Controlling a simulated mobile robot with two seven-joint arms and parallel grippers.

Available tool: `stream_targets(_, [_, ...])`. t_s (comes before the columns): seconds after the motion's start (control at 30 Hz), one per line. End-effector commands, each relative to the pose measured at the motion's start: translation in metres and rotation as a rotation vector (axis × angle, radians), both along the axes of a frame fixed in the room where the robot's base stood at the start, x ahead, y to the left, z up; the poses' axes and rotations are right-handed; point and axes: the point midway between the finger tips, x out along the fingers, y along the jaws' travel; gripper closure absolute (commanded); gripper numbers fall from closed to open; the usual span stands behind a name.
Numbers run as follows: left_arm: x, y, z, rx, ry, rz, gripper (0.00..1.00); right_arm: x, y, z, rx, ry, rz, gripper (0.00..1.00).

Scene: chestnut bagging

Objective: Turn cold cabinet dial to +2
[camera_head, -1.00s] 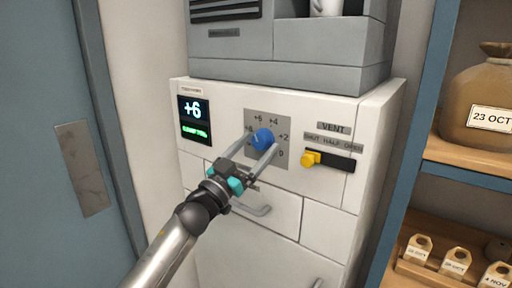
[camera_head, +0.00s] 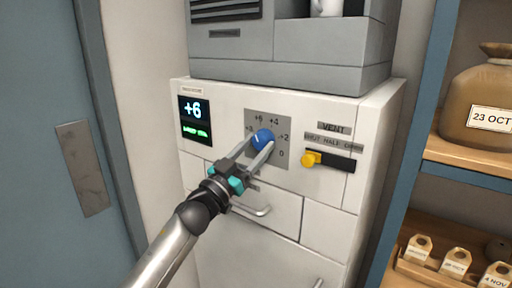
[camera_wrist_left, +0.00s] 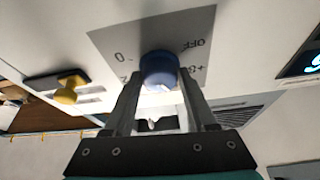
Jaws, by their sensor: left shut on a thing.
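The blue dial (camera_head: 262,138) sits on a grey plate (camera_head: 252,117) on the white cold cabinet (camera_head: 225,95). The plate carries +8, +6, +4, +2 and 0 around the dial. In the left wrist view the dial (camera_wrist_left: 158,68) shows between the finger ends, with part of a white mark at its lower edge. The display (camera_head: 194,118) reads +6 with a line of green text below. My left gripper (camera_head: 257,150) is shut on the dial, one finger on each side. The dial's exact pointing is hard to read. My right gripper is not in view.
A yellow vent slider (camera_head: 311,159) stands right of the dial at the left end of its black slot. A drawer handle (camera_head: 251,210) lies below my gripper. Shelves with a sack (camera_head: 478,100) and small tagged bags (camera_head: 456,263) stand at the right.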

Motion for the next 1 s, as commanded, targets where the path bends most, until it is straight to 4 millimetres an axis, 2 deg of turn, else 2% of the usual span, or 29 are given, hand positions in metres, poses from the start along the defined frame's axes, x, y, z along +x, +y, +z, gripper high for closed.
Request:
stream_targets(0.07, [0.0,0.0,0.001,-0.001,-0.001,0.0,0.98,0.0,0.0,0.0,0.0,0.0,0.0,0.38])
stream_targets(0.47, [0.001,0.0,0.002,0.065,-0.048,0.001,0.99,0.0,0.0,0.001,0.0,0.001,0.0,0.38])
stream_targets(1.0, [0.004,0.004,0.006,0.436,-0.32,0.003,0.99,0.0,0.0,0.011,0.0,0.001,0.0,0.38])
